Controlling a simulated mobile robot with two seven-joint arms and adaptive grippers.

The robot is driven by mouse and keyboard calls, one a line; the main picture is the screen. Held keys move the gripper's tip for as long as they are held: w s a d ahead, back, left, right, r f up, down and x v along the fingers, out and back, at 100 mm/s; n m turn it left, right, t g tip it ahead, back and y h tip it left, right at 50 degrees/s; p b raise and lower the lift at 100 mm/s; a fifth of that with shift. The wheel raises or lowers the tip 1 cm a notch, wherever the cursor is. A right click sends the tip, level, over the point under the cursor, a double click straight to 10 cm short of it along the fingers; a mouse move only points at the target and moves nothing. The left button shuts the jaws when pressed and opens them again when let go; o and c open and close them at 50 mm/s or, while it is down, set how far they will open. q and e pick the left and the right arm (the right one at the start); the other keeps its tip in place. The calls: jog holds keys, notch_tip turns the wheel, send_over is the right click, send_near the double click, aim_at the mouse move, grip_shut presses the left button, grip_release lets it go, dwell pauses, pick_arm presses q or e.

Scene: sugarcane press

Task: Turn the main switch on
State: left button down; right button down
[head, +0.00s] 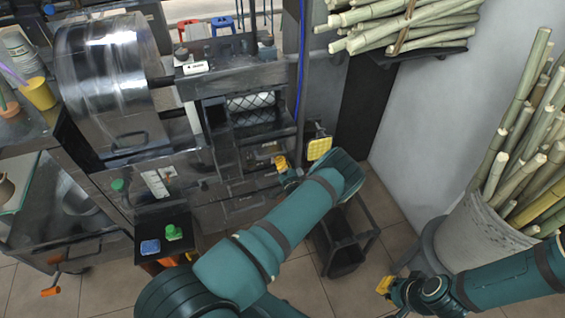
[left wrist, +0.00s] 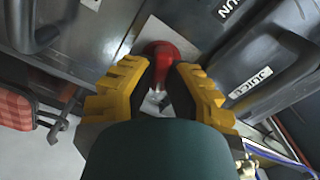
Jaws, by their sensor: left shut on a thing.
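The main switch shows in the left wrist view as a lever with a round red knob (left wrist: 168,62) in front of a pale plate on the dark machine. My left gripper (left wrist: 160,85) has its two yellow fingers on either side of the knob and is shut on it. In the head view my left gripper (head: 282,163) is at the front of the press, and the red knob is hidden there. My right gripper (head: 385,286) is low at the right, above the floor and away from the machine. Its finger gap is too small to read.
The press has a large metal drum (head: 108,85) at the left. A dark open-framed bin (head: 345,255) stands below my left arm. A white bucket (head: 478,235) of cane stands at the right, and more cane (head: 395,22) lies on a wall shelf.

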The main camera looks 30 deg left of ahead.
pick_arm(q)
jog(key=m, duration=0.4)
jog(key=shift+m, duration=0.4)
dwell(0.4)
jog(key=c, duration=0.9)
grip_release()
jog(key=shift+a, duration=0.1)
jog(key=shift+c, duration=0.2)
jog(key=shift+f, duration=0.1)
jog(key=v, duration=1.2)
